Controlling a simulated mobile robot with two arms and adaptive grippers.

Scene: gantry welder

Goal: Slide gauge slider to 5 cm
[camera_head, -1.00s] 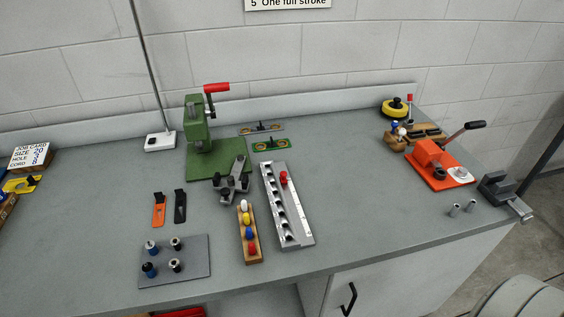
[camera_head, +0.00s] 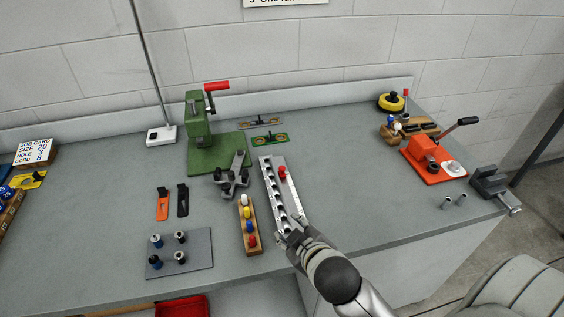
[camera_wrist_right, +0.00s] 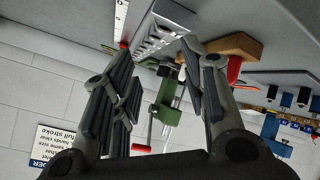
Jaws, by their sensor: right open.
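The gauge (camera_head: 268,182) is a long silver rail with a row of dark notches, lying on the bench and running away from the front edge. Its red slider knob (camera_head: 282,172) stands toward the rail's far end. My right gripper (camera_head: 290,236) is at the near end of the rail, well short of the knob. In the right wrist view the gripper (camera_wrist_right: 157,55) has its two fingers spread with nothing between them. The gauge (camera_wrist_right: 172,22) shows past the fingertips there, upside down. Scale readings are too small to read. My left gripper is not in view.
A wooden block with coloured pegs (camera_head: 244,241) stands close left of the rail. A dark three-armed fixture (camera_head: 232,178) and a green press (camera_head: 200,130) are beyond it. An orange lever press (camera_head: 425,160) is at the right.

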